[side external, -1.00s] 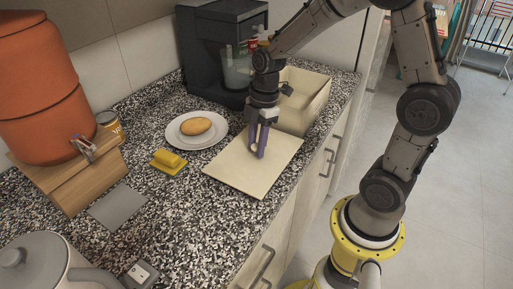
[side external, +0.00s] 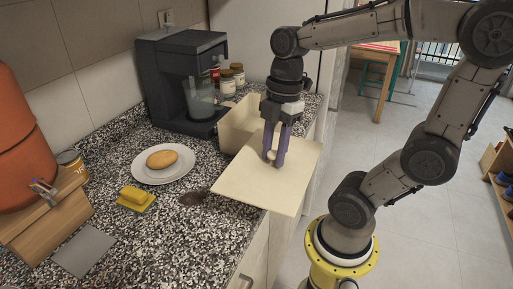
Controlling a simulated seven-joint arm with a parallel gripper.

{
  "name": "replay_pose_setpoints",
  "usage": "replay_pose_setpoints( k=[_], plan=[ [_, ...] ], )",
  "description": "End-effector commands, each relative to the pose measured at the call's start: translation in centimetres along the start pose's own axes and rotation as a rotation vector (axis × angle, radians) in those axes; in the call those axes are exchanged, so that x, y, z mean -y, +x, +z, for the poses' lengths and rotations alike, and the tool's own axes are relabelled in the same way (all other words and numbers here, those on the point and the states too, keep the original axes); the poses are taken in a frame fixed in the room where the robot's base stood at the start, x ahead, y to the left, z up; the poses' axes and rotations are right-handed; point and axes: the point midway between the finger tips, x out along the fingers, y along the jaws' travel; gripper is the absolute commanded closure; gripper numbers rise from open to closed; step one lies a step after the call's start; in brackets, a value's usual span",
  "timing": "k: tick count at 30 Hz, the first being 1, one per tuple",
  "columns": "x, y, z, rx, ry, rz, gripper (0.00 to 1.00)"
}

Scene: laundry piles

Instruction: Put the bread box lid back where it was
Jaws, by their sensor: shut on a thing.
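The bread box lid (side external: 283,190) is a flat cream panel with a small round knob. My gripper (side external: 275,160) points down and is shut on the knob at the lid's middle. The lid is held roughly level, appears raised off the counter, and reaches past its front edge. The bread box (side external: 238,128) is a cream, open-topped box behind the lid and left of my gripper. My gripper and the lid hide part of the box, and I cannot see what is inside.
A plate (side external: 145,176) with a bread roll (side external: 162,158) and a yellow butter dish (side external: 135,197) stand to the left. A coffee machine (side external: 165,85) and jars (side external: 228,82) stand behind the box.

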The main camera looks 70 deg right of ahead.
Motion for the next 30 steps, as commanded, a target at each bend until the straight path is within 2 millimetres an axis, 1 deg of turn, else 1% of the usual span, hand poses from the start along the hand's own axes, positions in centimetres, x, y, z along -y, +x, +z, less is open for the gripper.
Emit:
replay_pose_setpoints(
  k=[3,5,7,10,12,14,15,18,21,24,28,30],
  plan=[
    [0.8,-0.6,0.1,0.001,-0.054,-0.017,1.0],
    [0.6,-1.8,-0.1,0.0,-0.115,-0.017,1.0],
    [-0.4,-3.4,-0.1,0.0,-0.167,-0.021,1.0],
    [-2.7,-6.2,0.8,0.0,-0.208,-0.02,1.0],
    [-4.5,-8.2,2.0,0.001,-0.215,-0.018,1.0],
    [-5.9,-9.8,3.3,0.002,-0.209,-0.016,1.0],
    [-6.9,-10.8,4.4,0.002,-0.198,-0.014,1.0],
    [-8.7,-12.8,7.2,0.004,-0.155,-0.006,1.0],
    [-9.9,-13.8,9.6,0.006,-0.095,0.002,1.0],
    [-10.5,-14.0,11.5,0.006,-0.039,0.008,1.0],
    [-10.7,-13.7,12.8,0.0,0.0,0.001,1.0],
    [-11.2,-13.4,13.2,-0.001,0.007,-0.001,1.0]
  ],
)
